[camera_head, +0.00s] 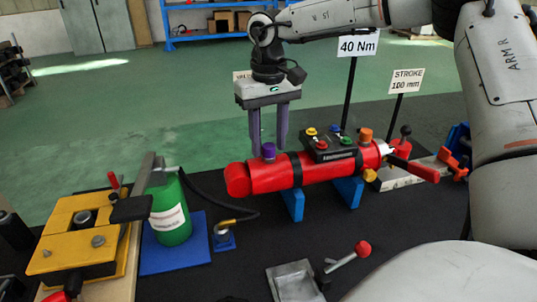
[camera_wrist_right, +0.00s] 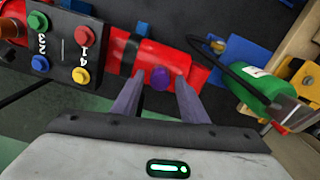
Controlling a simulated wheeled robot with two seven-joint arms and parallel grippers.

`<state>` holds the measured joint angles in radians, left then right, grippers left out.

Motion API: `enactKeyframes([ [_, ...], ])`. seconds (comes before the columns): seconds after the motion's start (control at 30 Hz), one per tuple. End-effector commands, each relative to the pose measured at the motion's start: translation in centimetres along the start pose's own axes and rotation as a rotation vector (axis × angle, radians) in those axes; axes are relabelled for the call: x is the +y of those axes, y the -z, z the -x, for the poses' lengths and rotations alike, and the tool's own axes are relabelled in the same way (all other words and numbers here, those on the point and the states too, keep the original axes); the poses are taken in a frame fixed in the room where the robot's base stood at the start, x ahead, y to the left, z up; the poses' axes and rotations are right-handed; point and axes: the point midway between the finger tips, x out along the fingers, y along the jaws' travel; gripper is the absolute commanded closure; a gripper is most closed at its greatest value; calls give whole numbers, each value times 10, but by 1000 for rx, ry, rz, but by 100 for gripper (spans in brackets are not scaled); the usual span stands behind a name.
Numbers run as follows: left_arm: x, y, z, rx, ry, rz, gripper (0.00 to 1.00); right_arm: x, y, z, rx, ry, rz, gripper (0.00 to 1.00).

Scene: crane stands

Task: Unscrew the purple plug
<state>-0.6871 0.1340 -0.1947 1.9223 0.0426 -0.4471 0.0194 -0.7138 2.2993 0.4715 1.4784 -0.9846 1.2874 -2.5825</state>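The purple plug (camera_head: 268,150) sticks up from the top of the red cylinder (camera_head: 285,172), near its left end. My right gripper (camera_head: 268,140) is above the cylinder, pointing down, with its two purple-grey fingers spread. In the head view the fingers stand either side of the plug. In the right wrist view the plug (camera_wrist_right: 161,79) lies between the two fingertips, with gaps on both sides, so the gripper (camera_wrist_right: 157,90) is open and holds nothing. Whether the fingertips reach below the plug's top is unclear. My left gripper is out of view.
The cylinder lies on blue supports (camera_head: 348,191). A black button box (camera_head: 325,144) and an orange plug (camera_head: 365,134) are right of the purple plug. Signs (camera_head: 357,46) stand behind. A green bottle (camera_head: 172,215) and a yellow clamp (camera_head: 80,240) are at left.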

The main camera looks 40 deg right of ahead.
Motion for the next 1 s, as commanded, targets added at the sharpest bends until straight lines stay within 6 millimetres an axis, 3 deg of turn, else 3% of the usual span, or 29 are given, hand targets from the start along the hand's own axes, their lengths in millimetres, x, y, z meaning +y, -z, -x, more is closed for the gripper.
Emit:
enactKeyframes([
  [0.17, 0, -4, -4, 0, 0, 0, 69, 0, 0, -1, 1, -1, -108, 60],
  [0.4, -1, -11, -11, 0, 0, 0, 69, 0, 0, -1, 1, -1, -425, 60],
  [0.57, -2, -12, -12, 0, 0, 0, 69, 0, 0, 0, 1, 0, -512, 60],
  [0.83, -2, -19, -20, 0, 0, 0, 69, 0, 0, -1, 2, 0, -857, 60],
  [1.0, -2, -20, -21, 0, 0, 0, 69, 0, 0, 0, 1, 0, -956, 60],
])
